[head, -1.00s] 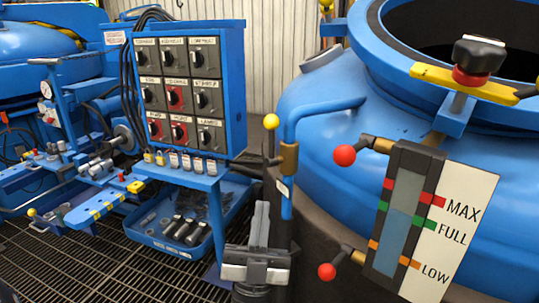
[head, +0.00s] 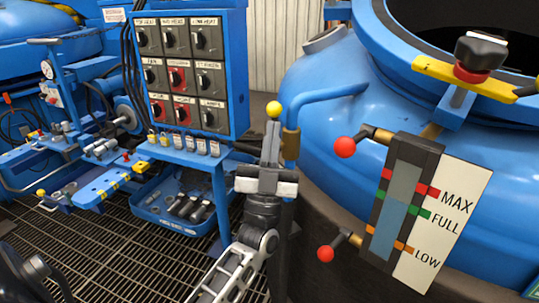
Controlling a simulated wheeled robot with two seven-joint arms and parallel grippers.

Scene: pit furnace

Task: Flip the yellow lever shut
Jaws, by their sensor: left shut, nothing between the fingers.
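The yellow lever's round knob (head: 273,110) stands at the top of its stem, beside the bent blue pipe (head: 292,130) on the side of the large blue vessel (head: 315,92). A brass-coloured fitting (head: 290,144) sits on the pipe just right of the lever. My left gripper (head: 272,126) points upward with its fingers shut and empty. Its fingertips are just below the yellow knob in the picture and hide most of the lever's stem. I cannot tell whether they touch it. My right gripper is not in view.
A level gauge (head: 396,200) with red-knobbed valves (head: 344,147) stands right of my left gripper. A blue switch panel (head: 186,72) with several padlocks below is to the left. A blue tray of parts (head: 172,212) lies under it, above dark floor grating (head: 110,240).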

